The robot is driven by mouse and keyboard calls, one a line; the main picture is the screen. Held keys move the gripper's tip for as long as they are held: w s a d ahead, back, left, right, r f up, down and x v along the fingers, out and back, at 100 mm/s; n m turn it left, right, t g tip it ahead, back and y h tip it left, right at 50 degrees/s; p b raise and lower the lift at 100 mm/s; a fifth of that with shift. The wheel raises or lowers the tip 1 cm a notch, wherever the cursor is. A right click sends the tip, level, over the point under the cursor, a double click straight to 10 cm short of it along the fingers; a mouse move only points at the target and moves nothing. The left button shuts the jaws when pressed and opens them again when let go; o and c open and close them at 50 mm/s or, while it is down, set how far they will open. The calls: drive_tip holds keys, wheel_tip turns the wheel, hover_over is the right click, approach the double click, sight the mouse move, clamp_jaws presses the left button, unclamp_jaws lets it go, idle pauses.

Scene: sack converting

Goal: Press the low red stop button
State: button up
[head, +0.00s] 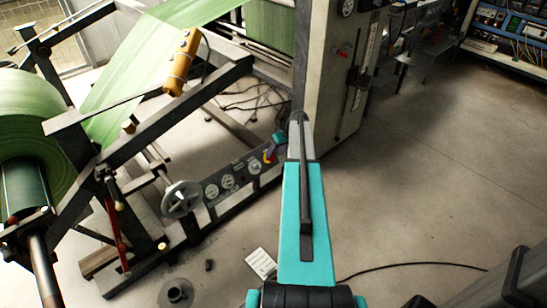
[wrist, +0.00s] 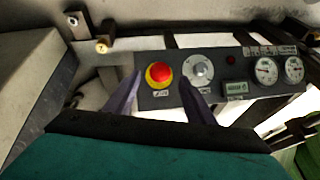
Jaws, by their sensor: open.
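The low red stop button (wrist: 160,73) is a round red cap in a yellow ring on a dark control panel (wrist: 215,98). In the wrist view it shows between the two purple-grey fingers of my gripper (wrist: 160,79), which stand apart with nothing held. I cannot tell whether the fingers touch the panel. In the head view the button (head: 268,158) is a small red and yellow patch at the right end of the low panel (head: 240,172), close to my gripper (head: 272,148), which is partly hidden there.
A handwheel (head: 181,198) and a green film roll (head: 35,125) stand left. A tall grey cabinet (head: 330,75) stands behind. Open floor (head: 440,170) lies right.

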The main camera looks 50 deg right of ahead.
sight(272, 157)
drive_tip(key=shift+x, duration=2)
clamp_jaws()
